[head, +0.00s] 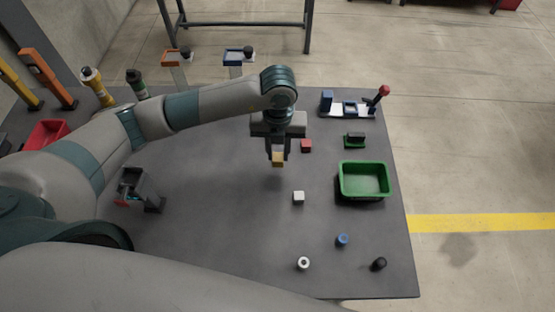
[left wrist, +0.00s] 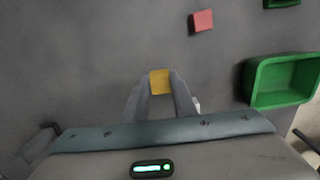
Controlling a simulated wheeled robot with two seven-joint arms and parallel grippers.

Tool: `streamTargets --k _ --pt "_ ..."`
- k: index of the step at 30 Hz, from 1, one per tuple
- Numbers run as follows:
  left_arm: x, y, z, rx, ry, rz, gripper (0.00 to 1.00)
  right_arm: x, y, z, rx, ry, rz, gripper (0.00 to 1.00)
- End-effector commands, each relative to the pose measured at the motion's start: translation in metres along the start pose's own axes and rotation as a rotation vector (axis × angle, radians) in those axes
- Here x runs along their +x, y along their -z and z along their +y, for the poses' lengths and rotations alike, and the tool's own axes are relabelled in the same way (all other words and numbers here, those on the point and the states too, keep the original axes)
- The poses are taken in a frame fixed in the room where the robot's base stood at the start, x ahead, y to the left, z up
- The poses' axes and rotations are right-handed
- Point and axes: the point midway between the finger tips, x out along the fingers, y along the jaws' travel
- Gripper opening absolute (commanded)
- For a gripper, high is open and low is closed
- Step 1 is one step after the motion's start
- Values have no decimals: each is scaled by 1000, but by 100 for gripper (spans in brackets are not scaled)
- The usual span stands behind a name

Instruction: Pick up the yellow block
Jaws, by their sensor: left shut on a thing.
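The yellow block (head: 278,159) is between the fingertips of my left gripper (head: 278,152), which is shut on it. In the head view a shadow lies on the table below the block, so it appears held above the surface. The left wrist view also shows the yellow block (left wrist: 160,82) between both fingers of the left gripper (left wrist: 160,88). My right gripper is not in view.
A red block (head: 306,146) and a white block (head: 299,198) are close by on the grey table (head: 220,230). A green bin (head: 364,180) stands to the right. A blue cylinder (head: 342,240), a white ring-shaped part (head: 303,263) and a black part (head: 379,264) lie near the front.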

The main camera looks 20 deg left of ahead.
Motion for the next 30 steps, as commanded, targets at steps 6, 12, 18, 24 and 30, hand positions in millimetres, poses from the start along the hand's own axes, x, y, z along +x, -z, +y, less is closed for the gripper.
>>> streamTargets --k 6,12,18,24,30 --pt "-21 30 -37 10 6 1 3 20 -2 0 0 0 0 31" --pt "-43 53 -64 8 5 2 3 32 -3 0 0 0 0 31" --pt "-60 68 -82 6 3 1 3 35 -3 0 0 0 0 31" --pt "-65 74 -88 2 1 3 3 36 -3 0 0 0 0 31" --pt "-66 74 -88 2 1 3 3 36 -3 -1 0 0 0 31"
